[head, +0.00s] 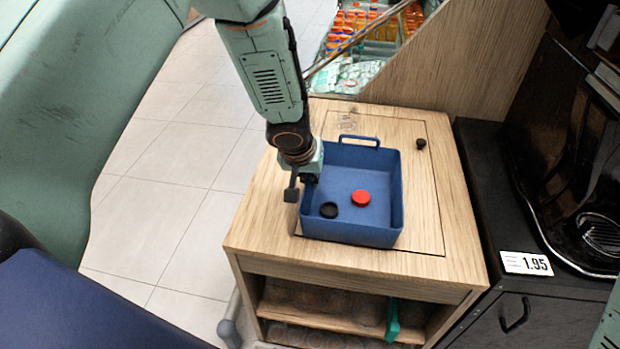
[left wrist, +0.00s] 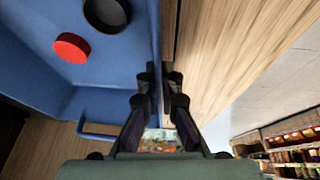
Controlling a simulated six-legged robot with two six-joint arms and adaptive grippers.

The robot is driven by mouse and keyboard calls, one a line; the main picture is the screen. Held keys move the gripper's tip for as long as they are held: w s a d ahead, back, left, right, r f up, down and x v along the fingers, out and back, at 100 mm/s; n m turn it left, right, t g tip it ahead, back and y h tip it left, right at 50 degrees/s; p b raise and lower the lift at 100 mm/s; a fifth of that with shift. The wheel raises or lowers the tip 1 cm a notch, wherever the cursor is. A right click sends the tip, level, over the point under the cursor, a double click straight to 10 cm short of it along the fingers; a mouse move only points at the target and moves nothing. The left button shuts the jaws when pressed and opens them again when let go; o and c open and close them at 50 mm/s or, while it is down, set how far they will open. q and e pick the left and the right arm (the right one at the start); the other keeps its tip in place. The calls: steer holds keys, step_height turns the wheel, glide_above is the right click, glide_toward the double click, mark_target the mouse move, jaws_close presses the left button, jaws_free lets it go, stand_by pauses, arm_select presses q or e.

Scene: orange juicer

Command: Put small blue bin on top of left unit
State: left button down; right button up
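The small blue bin (head: 352,233) is on the wooden top of the unit (head: 262,237); it looks level and its base appears to rest there. Inside lie a red cap (head: 361,198) and a black cap (head: 329,210). My left gripper (head: 301,188) is at the bin's left wall, one finger inside and one outside. In the left wrist view the fingertips (left wrist: 160,78) are close together with the bin's wall (left wrist: 156,35) between them, apparently pinching it. The bin's far handle (head: 360,141) is free. My right gripper is out of view.
A small black knob (head: 421,144) sits on the wooden top right of the bin. A black counter (head: 490,195) with a 1.95 price tag (head: 526,264) and a dark machine (head: 585,160) stand at right. A slanted wooden panel (head: 450,70) rises behind. Tiled floor (head: 175,140) is open at left.

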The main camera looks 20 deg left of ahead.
arm_select(q)
steer(key=shift+f, duration=0.2)
steer(key=c, duration=1.5)
jaws_free()
steer(key=shift+r, duration=0.1)
steer(key=shift+r, duration=0.35)
steer(key=p+v, duration=0.5)
steer(key=v, duration=0.6)
steer(key=shift+s+r+p, duration=0.25)
steer(key=shift+p, duration=0.15)
